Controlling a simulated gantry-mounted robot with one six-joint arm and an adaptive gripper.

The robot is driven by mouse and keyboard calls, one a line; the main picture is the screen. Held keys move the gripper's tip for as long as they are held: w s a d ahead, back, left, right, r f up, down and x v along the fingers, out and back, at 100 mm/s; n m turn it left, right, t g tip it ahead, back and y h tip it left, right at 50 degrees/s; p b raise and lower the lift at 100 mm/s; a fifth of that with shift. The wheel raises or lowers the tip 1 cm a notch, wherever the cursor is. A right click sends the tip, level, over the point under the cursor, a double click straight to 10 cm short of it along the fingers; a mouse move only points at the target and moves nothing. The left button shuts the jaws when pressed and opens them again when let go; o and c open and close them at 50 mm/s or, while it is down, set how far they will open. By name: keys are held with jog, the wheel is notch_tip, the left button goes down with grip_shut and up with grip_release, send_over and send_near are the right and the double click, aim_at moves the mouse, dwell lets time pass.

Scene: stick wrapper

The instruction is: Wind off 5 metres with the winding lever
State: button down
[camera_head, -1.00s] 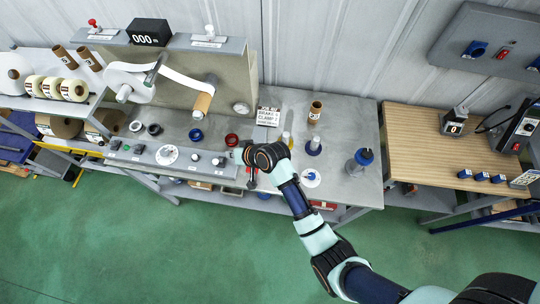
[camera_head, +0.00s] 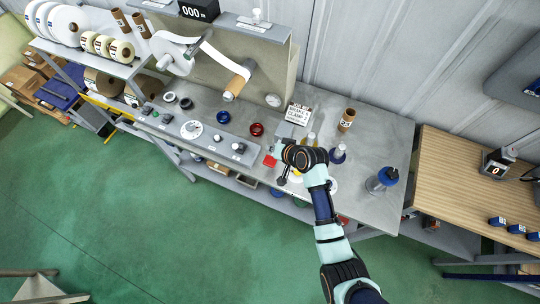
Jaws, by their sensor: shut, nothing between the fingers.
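The length counter (camera_head: 197,10) on top of the back panel reads 000 m. A white web runs from the supply roll (camera_head: 174,55) to a brown cardboard core (camera_head: 238,80) on the panel. The control strip (camera_head: 203,139) along the bench front carries a round white dial (camera_head: 191,130) and small white-topped controls (camera_head: 239,148); I cannot tell which is the winding lever. My gripper (camera_head: 277,149) is shut and empty, above the bench just right of the strip. A black-knobbed lever (camera_head: 283,180) and a red patch (camera_head: 269,160) show close by it.
A red ring (camera_head: 256,129), a blue ring (camera_head: 223,117), a sign (camera_head: 298,113), a brown tube (camera_head: 346,120) and a blue-capped jar (camera_head: 381,180) stand on the bench. A wooden table (camera_head: 450,180) is at right. The green floor in front is largely open.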

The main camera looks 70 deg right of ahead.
aim_at(272, 162)
notch_tip(272, 162, down, 6)
jog(key=b, duration=0.4)
jog(key=shift+r, duration=0.2)
jog(key=shift+f, duration=0.4)
jog(key=shift+f+b, duration=0.1)
jog(key=shift+b, duration=0.2)
dwell(0.3)
jog(key=shift+f, duration=0.3)
jog(key=shift+a+f+b, duration=0.1)
jog(key=shift+f+b, duration=1.2)
jog(key=shift+f, duration=0.55)
dwell(1.4)
dwell(0.5)
jog(key=shift+r+p, duration=2.15)
jog(key=shift+r, duration=0.1)
